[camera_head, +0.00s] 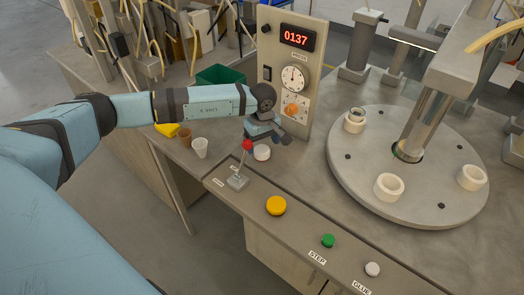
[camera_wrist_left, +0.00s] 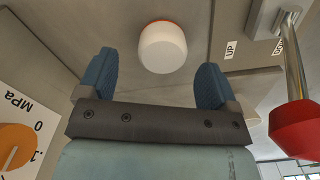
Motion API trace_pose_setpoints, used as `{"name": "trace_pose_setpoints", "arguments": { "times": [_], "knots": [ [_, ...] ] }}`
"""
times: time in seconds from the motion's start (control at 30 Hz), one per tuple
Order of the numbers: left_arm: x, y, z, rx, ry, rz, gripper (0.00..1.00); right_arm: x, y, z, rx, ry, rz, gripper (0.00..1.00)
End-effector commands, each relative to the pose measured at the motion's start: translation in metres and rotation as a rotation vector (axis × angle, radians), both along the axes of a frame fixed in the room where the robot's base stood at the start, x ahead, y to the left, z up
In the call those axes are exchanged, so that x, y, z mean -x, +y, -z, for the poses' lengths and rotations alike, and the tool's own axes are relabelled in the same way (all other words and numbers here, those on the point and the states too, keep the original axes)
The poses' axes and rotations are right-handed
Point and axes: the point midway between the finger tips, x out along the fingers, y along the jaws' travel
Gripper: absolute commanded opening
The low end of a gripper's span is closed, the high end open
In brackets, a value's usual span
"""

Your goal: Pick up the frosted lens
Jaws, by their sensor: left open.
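The frosted lens, a short white cylinder (camera_head: 262,153) with a thin orange edge, stands on the grey bench just below my left gripper in the head view. In the left wrist view the frosted lens (camera_wrist_left: 162,48) appears beyond and between the two blue fingers. My left gripper (camera_head: 268,134) is open and empty, close to the lens, with no visible contact; it also shows in the left wrist view (camera_wrist_left: 156,72). My right gripper is not in view.
A red-knobbed lever (camera_head: 246,146) stands close in front of the lens. A gauge panel (camera_head: 291,75) rises behind. A round turntable (camera_head: 400,120) with white rings is at right. White (camera_head: 200,147) and brown (camera_head: 185,137) cups stand left. Yellow (camera_head: 276,205) and green (camera_head: 328,240) buttons line the front.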

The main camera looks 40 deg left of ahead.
Motion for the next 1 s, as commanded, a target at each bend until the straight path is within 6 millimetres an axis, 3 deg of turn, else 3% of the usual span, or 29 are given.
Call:
{"name": "trace_pose_setpoints", "arguments": {
  "times": [0.2,0.43,0.47,0.6,0.7,1.0],
  "knots": [
    [0.004,-0.001,0.032,0.0,0.003,-0.002,0.85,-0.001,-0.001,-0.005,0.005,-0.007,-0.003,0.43],
    [0.003,-0.001,0.036,0.001,0.0,-0.001,0.85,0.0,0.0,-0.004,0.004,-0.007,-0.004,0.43],
    [0.003,-0.001,0.036,0.001,0.0,-0.001,0.82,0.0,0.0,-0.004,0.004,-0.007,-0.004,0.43],
    [0.003,-0.001,0.036,0.001,0.0,-0.001,0.5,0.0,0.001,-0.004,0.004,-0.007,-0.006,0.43],
    [0.003,-0.001,0.036,0.001,0.0,-0.001,0.32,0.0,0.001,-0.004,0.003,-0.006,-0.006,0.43],
    [0.003,-0.001,0.034,0.0,0.0,-0.001,0.32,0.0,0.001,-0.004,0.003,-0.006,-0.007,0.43]
  ]
}}
